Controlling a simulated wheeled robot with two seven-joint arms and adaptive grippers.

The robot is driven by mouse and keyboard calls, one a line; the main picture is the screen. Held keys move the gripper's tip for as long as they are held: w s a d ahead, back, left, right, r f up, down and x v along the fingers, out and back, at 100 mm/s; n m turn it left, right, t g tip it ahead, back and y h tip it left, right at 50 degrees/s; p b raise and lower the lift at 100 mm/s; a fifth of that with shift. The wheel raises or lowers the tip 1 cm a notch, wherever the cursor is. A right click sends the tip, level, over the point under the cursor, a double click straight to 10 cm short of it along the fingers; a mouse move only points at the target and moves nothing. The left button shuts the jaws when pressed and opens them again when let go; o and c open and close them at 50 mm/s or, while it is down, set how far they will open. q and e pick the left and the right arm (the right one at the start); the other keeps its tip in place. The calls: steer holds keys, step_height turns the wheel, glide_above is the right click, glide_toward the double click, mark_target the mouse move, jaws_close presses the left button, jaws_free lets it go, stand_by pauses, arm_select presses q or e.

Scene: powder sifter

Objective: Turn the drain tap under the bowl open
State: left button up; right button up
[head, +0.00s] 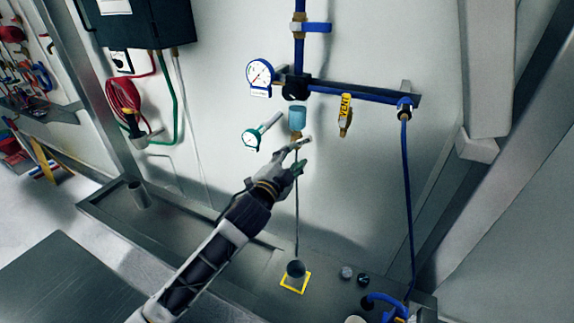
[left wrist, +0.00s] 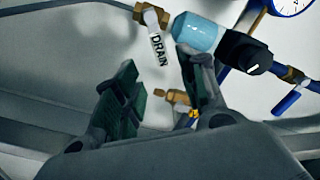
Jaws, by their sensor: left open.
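The pale blue bowl (head: 297,115) hangs below the blue pipe on the wall. Its brass drain tap (head: 296,135) sits under it. In the left wrist view, the bowl (left wrist: 200,32) is at top centre, with the tap's brass body (left wrist: 150,14) at its end and a white lever (left wrist: 157,46) marked DRAIN. My left gripper (head: 298,154) is open just below the tap. In the left wrist view, the lever's end lies near the gap between my left gripper's fingertips (left wrist: 155,62); I cannot tell whether they touch. My right gripper is out of view.
A yellow-handled VENT tap (head: 345,113) hangs to the right of the bowl. A green-rimmed gauge (head: 252,138) is to the left, a larger blue gauge (head: 260,74) above it. A blue hose (head: 408,200) hangs at right.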

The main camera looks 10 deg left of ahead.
arm_select(q)
steer(key=shift+v, duration=1.5)
